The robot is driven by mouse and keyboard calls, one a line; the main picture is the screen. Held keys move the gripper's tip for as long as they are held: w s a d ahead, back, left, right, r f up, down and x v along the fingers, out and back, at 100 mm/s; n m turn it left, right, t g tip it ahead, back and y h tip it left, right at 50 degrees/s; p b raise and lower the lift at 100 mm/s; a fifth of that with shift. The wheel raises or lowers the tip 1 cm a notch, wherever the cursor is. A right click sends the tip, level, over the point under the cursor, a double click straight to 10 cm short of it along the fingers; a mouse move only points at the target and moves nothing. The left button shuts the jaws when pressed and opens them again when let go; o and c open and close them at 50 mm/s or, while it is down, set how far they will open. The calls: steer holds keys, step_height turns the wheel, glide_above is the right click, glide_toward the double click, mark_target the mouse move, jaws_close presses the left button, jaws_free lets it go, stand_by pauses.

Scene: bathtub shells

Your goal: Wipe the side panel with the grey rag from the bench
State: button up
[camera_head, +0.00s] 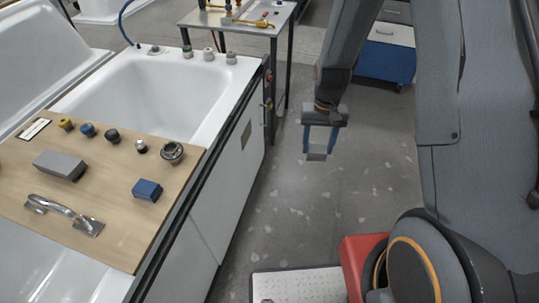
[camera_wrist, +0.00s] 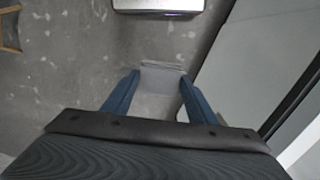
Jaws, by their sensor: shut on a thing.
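My gripper (camera_head: 319,147) hangs above the floor to the right of the bathtub, pointing down. Its two blue fingers are shut on a small grey rag (camera_head: 316,156), which shows just below the fingertips. In the wrist view the rag (camera_wrist: 160,76) spans the space between the fingers (camera_wrist: 160,84). The white side panel (camera_head: 238,170) is the long outer face of the near tub. A gap of floor lies between it and my gripper. In the wrist view the panel (camera_wrist: 265,50) is on the right, apart from the rag.
A metal table (camera_head: 240,27) with brass fittings stands behind. A blue-fronted cabinet (camera_head: 385,62) is farther back. Speckled floor (camera_head: 300,215) is open.

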steer(key=a+f+m+g+y+b, duration=0.2)
steer(key=a+f+m+y+b, duration=0.3)
steer(key=f+b, duration=0.55)
steer(key=a+f+m+g+y+b, duration=0.25)
steer(key=a+f+m+b, duration=0.45)
steer(key=b, duration=0.6)
steer(key=w+a+f+m+t+y+b, duration=0.1)
steer(key=w+f+m+t+y+b, duration=0.4)
steer(key=w+b, duration=0.6)
steer(key=w+a+f+m+t+y+b, duration=0.1)
steer(key=w+f+m+t+y+b, duration=0.45)
steer(key=b, duration=0.95)
steer(key=w+a+r+n+t+h+b, duration=0.1)
steer(key=w+a+n, duration=0.1)
steer(key=a, duration=0.3)
steer(key=shift+w+a+r, duration=0.3)
steer(key=shift+w+r, duration=0.1)
steer(key=shift+w, duration=0.45)
steer(key=shift+x, duration=0.95)
